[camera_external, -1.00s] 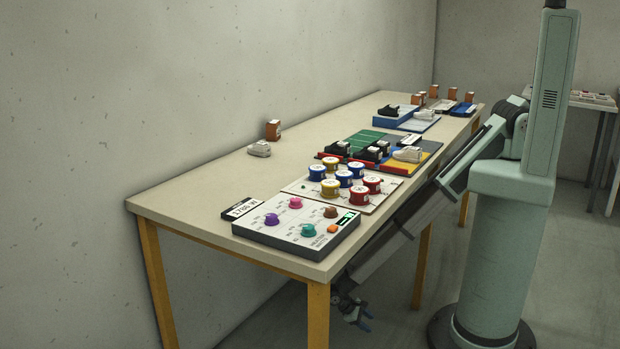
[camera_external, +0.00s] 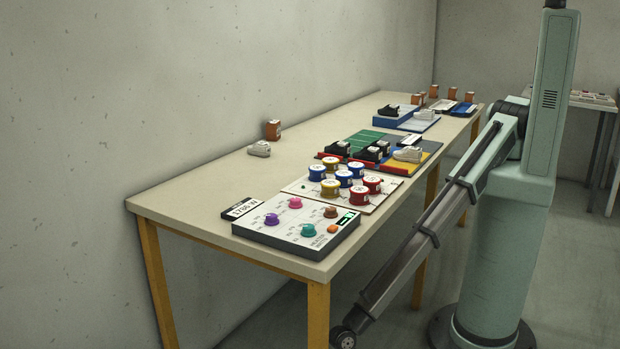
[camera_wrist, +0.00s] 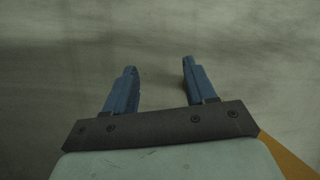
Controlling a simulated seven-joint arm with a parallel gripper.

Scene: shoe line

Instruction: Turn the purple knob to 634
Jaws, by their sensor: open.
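The purple knob (camera_external: 271,220) sits at the left of a grey control panel (camera_external: 300,241) on the near end of the table. Small print surrounds it, too small to read. A pink, a teal and a brown knob and an orange button share the panel. In the external view my arm hangs low beside the table's near right leg, and the fingers are not visible there.
A white board with several red, blue and yellow round pieces (camera_external: 330,188) lies behind the panel. Coloured trays with shoes stand farther back. The table's front edge (camera_external: 230,250) and its yellow leg (camera_external: 318,315) are near my arm. The table's left side is mostly clear.

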